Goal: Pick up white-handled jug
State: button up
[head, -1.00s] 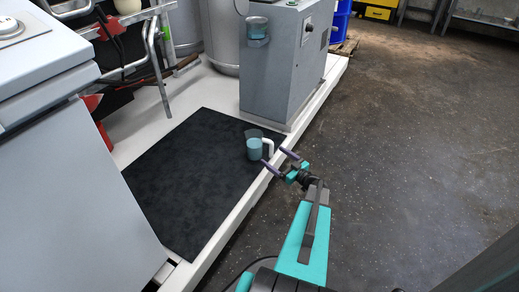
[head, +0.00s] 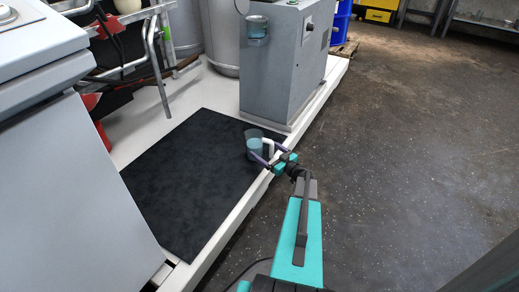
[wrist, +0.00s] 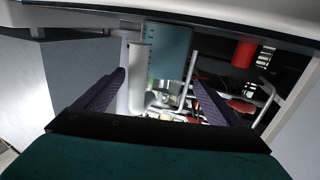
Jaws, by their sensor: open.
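The white-handled jug (head: 254,146) stands upright on the black mat (head: 185,180), near the mat's right edge. It looks clear with blue-green contents. Its white handle is on the right side, towards my gripper. My gripper (head: 268,155) is open beside the jug, its fingers pointing left at the handle. In the wrist view the jug (wrist: 170,52) is straight ahead, and its white handle (wrist: 138,75) lies in the gap between my two purple-lined fingers (wrist: 160,95). I cannot tell whether a finger touches it.
A grey cabinet (head: 280,75) stands behind the mat, with another clear container (head: 257,27) at its upper left. A larger grey machine (head: 70,200) flanks the mat on the left. The white platform edge (head: 225,235) borders the mat. Dark floor (head: 410,150) on the right is open.

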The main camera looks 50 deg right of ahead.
aim_at(261, 141)
jog(key=shift+w+f+b, duration=0.2)
jog(key=shift+w+b, duration=0.7)
jog(key=shift+w, duration=0.3)
jog(key=shift+w+r+b, duration=0.15)
jog(key=shift+w+b, duration=0.45)
jog(key=shift+w, duration=0.8)
jog(key=shift+c, duration=0.2)
jog(key=shift+r, duration=0.1)
jog(key=c, duration=1.6)
jog(key=shift+o, duration=0.2)
jog(key=shift+r+p, duration=0.3)
jog(key=shift+r, duration=0.05)
jog(key=shift+r+p, duration=0.9)
jog(key=shift+r, duration=0.5)
jog(key=shift+s+d+r, duration=0.15)
jog(key=s+d+r+p, duration=0.1)
jog(key=s+d+p, duration=0.4)
jog(key=s, duration=0.8)
jog(key=shift+s+d+p, duration=0.25)
jog(key=shift+d+p, duration=0.05)
jog(key=shift+d, duration=1)
